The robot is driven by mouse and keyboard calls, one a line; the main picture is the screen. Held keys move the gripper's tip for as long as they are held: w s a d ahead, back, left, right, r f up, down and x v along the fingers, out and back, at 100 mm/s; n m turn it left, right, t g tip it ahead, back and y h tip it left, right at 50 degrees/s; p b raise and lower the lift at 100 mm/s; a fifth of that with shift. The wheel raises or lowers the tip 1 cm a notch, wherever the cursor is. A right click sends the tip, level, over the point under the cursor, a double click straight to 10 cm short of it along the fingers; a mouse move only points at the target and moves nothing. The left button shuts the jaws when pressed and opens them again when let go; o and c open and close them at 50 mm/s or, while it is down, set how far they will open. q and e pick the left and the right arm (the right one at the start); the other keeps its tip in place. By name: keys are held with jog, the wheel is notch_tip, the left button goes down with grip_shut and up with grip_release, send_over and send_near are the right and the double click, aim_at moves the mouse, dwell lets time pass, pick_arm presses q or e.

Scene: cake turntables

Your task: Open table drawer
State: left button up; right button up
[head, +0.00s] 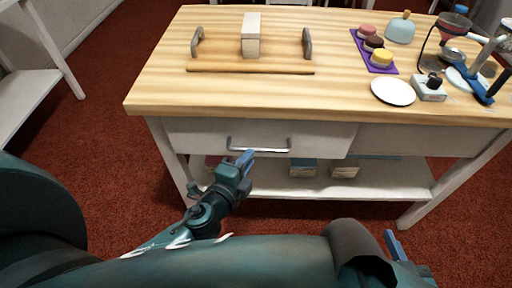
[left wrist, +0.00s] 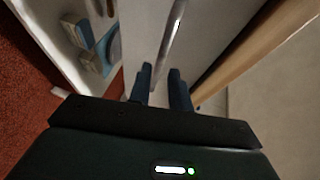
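The table drawer (head: 195,135) has a pale front under the wooden tabletop (head: 340,100), and it looks shut. Its silver bar handle (head: 275,150) runs across the middle of the front. My left gripper (head: 245,157) is at the handle's left part, its blue fingers pointing at it. In the left wrist view the two fingers (left wrist: 160,78) stand apart. The handle (left wrist: 174,38) lines up with the gap between them; I cannot tell whether they touch it. My right gripper (head: 396,246) shows only partly at the bottom right, one blue finger visible.
A lower shelf (head: 270,184) holds boxes (head: 303,168) beneath the drawer. Red carpet is clear at the table's left.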

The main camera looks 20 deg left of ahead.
aim_at(256, 150)
pick_arm(q)
jog(key=x, duration=0.5)
jog(key=shift+w, duration=0.15)
jog(key=shift+c, duration=0.6)
grip_shut()
